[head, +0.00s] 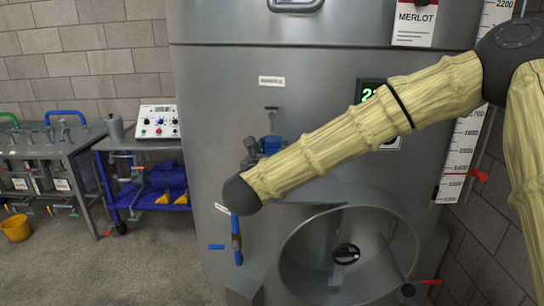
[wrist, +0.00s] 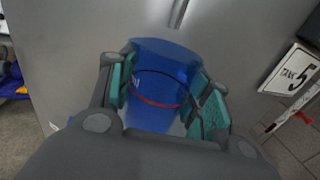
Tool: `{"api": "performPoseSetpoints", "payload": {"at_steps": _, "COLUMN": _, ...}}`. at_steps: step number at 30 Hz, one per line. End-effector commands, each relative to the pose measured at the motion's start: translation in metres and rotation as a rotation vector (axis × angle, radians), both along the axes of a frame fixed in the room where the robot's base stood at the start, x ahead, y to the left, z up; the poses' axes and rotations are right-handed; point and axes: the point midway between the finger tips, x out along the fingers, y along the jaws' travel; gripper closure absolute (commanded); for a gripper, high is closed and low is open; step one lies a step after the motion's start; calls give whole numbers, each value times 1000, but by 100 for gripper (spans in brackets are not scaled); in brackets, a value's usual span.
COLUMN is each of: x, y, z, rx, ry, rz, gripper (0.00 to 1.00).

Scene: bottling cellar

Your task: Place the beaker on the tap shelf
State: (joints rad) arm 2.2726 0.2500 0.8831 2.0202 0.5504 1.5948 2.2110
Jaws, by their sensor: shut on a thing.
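The beaker (wrist: 158,62) is blue and see-through with a red line around it. My gripper (wrist: 166,95) is shut on it, with teal pads on both sides, in the wrist view. In the head view the blue beaker (head: 271,145) shows in part above my arm, in front of the steel tank and below a small grey tap (head: 271,110). A grey rod-like part of the tank front (wrist: 179,14) is just beyond the beaker in the wrist view. I cannot make out the tap shelf; my arm covers the area below the beaker.
The large steel tank (head: 210,120) fills the middle, with a round hatch (head: 350,255) and a blue-handled valve (head: 237,240) low down. A cart with a control box (head: 158,122) and a grey bench (head: 40,150) stand left. A yellow bucket (head: 15,228) is on the floor.

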Motion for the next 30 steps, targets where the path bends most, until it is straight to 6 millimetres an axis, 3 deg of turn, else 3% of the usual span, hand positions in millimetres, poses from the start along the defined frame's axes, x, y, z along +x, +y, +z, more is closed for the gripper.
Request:
{"api": "performPoseSetpoints", "payload": {"at_steps": 6, "x": 15, "y": 0, "z": -1, "rx": -1, "ry": -1, "rz": 1, "gripper": 79}}
{"api": "performPoseSetpoints", "payload": {"at_steps": 18, "x": 15, "y": 0, "z": -36, "rx": 0, "ry": 0, "rz": 1, "gripper": 79}}
{"api": "performPoseSetpoints", "payload": {"at_steps": 30, "x": 15, "y": 0, "z": -40, "rx": 1, "ry": -1, "rz": 1, "gripper": 79}}
